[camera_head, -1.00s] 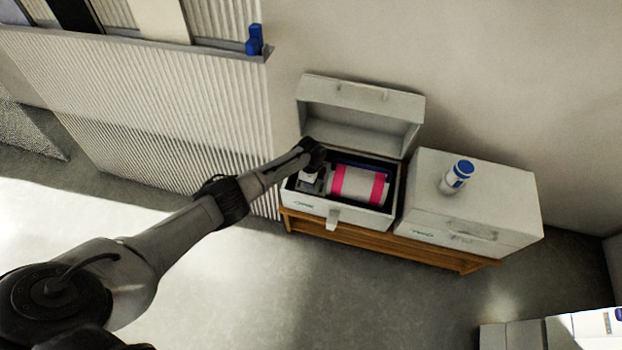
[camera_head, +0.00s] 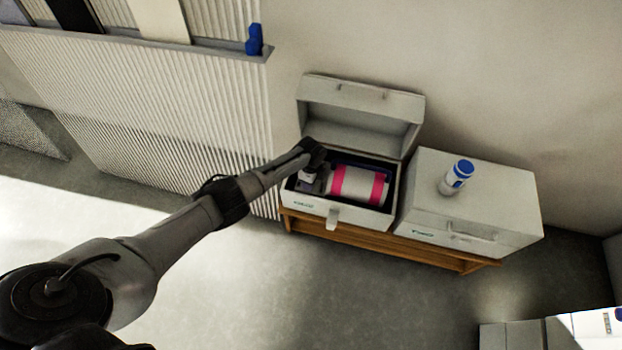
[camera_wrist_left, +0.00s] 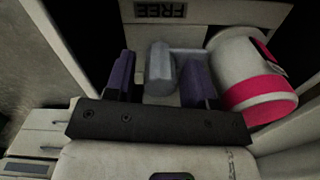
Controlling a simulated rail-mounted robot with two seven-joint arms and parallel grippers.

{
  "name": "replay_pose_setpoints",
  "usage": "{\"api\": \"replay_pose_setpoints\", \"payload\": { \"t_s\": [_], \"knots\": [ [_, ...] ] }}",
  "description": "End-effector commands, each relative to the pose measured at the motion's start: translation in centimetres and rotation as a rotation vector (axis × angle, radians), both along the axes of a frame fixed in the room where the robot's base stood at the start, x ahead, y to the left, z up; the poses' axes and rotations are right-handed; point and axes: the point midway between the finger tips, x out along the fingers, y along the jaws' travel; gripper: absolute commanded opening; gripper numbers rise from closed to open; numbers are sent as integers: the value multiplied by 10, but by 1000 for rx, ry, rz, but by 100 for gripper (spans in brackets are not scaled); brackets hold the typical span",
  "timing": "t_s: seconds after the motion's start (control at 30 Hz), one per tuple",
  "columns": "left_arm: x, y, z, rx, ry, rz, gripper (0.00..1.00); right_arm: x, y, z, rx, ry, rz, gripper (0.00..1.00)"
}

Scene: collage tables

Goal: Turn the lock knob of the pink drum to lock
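The pink drum (camera_head: 358,184), white with pink bands, lies on its side in the open white case (camera_head: 317,207). It also shows at the right of the left wrist view (camera_wrist_left: 254,76). A grey lock knob (camera_wrist_left: 160,68) stands beside the drum's end in the wrist view. My left gripper (camera_wrist_left: 160,80) reaches into the case; its two dark fingers are apart, one on each side of the knob. A gap shows between the knob and the fingers. The knob's exact turn angle is hard to tell. My right gripper is not in view.
The case's lid (camera_head: 360,108) stands open behind. A closed white case (camera_head: 490,190) with a blue-and-white bottle (camera_head: 457,177) on it stands to the right. Both rest on a wooden bench (camera_head: 400,248). The case walls are close around my gripper.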

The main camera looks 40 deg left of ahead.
Motion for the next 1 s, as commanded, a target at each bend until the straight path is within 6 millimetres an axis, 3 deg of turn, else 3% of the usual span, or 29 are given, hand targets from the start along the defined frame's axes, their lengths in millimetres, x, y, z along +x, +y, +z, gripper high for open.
{"api": "replay_pose_setpoints", "payload": {
  "t_s": [0.37, 1.0],
  "knots": [
    [0, 0, 7, 0, 0, 1, 55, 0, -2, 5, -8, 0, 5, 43],
    [0, 0, 117, 0, -1, 0, 55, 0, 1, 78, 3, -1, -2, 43]
  ]
}}
